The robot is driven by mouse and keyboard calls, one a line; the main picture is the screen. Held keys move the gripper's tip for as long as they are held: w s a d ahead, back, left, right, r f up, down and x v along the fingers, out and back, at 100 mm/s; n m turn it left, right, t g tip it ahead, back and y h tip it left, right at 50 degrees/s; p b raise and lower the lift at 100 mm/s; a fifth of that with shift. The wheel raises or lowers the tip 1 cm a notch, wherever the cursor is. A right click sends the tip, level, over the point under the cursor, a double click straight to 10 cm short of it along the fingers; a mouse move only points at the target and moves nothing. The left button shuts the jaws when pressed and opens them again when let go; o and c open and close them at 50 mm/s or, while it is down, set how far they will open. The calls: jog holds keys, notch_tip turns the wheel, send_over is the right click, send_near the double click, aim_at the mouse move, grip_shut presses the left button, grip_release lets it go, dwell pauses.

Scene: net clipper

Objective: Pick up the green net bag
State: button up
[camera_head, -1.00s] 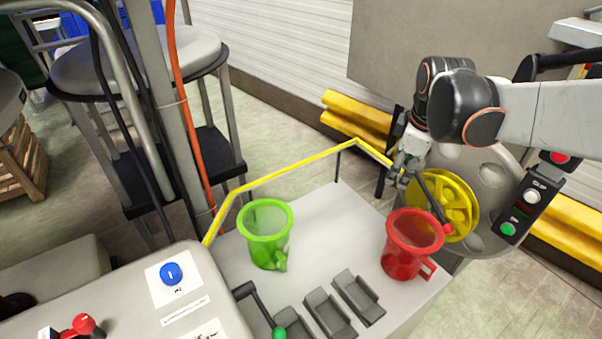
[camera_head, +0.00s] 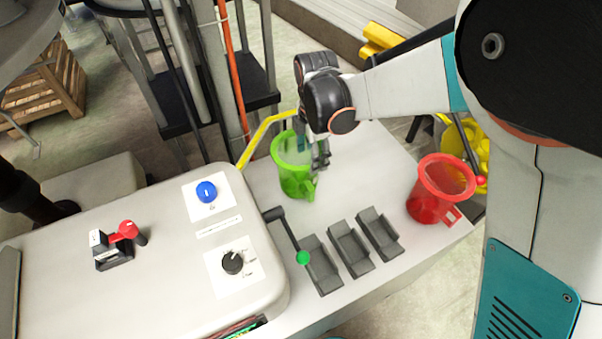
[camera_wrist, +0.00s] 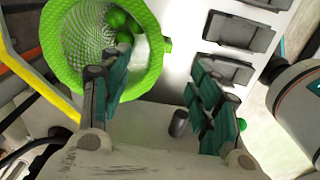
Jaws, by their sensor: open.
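The green net bag (camera_head: 298,182) stands upright on the light grey worktop as a flared green holder with a small handle low on its right side. In the wrist view the green net bag (camera_wrist: 148,75) shows its wide rim from above, pale netting and a few round green items inside. My gripper (camera_head: 320,160) is at its right rim in the head view, pointing down and partly overlapping it. In the wrist view my gripper (camera_wrist: 160,85) is open, with the left finger over the rim's edge and the right finger over bare worktop. Contact cannot be told.
A red holder (camera_head: 432,198) stands to the right. Several grey cradles (camera_head: 350,250) and a green-knobbed lever (camera_head: 303,257) lie in front. A control panel (camera_head: 150,240) is at left. A yellow rail (camera_head: 262,135) edges the worktop (camera_head: 385,150).

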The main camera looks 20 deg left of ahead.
jog(key=b, duration=0.2)
send_over(310, 185)
jog(key=f, duration=0.7)
jog(key=shift+w+f, duration=0.3)
jog(key=shift+f, duration=0.05)
jog(key=shift+s+f+b, duration=0.15)
jog(key=shift+f+b, duration=0.55)
jog(key=shift+f, duration=0.65)
jog(key=shift+s+f+b, duration=0.15)
jog(key=shift+f+b, duration=0.5)
jog(key=shift+f, duration=0.7)
jog(key=shift+d+r, duration=0.1)
jog(key=c, duration=1.1)
